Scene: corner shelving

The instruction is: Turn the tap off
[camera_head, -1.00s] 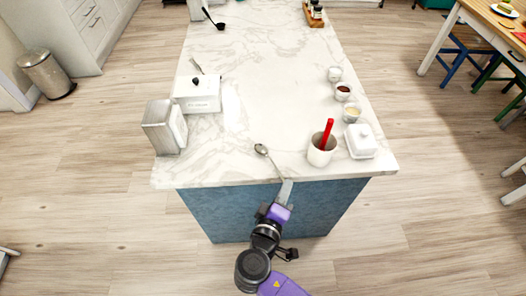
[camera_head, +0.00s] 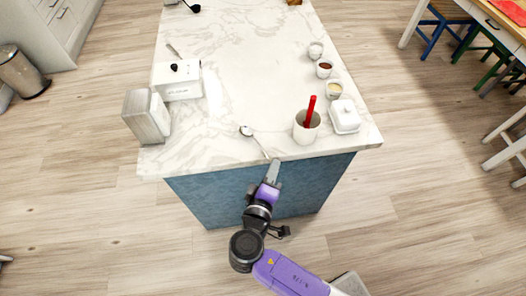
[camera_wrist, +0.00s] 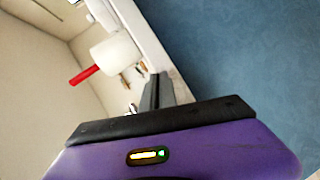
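No tap or sink shows in either view. My gripper (camera_head: 273,170) is at the near edge of the marble-topped island, by the end of a spoon's handle in the picture. It also shows in the wrist view (camera_wrist: 157,90), where its grey fingers look close together with nothing seen between them. Whether the fingertips touch the counter edge I cannot tell.
The island's marble top (camera_head: 225,60) bears a spoon (camera_head: 247,131), a white cup with a red utensil (camera_head: 306,130), a butter dish (camera_head: 344,116), small bowls, a white box (camera_head: 177,82) and a metal holder (camera_head: 146,118). Floor (camera_head: 440,190) is clear to the right.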

